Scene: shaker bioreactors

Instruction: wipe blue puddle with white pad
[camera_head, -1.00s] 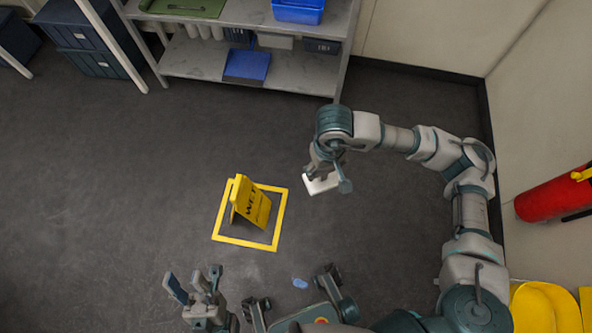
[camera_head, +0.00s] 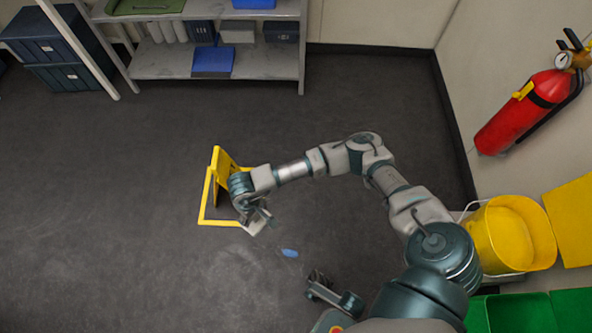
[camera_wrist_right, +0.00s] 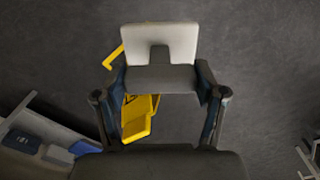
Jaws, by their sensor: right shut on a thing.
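The blue puddle (camera_head: 290,253) is a small blue patch on the dark floor, low in the middle of the head view. My right gripper (camera_head: 256,216) is shut on the white pad (camera_head: 257,226), up and to the left of the puddle and apart from it in the picture. In the right wrist view the pad (camera_wrist_right: 162,42) sits between the two fingers (camera_wrist_right: 160,82), with its pale face showing. I cannot tell the pad's height above the floor.
A yellow folding sign (camera_head: 223,165) stands inside a yellow floor frame (camera_head: 203,205), partly behind my right gripper. A yellow bucket (camera_head: 512,235) and a red extinguisher (camera_head: 523,110) are at the right. A metal shelf (camera_head: 215,65) stands at the back. The left floor is clear.

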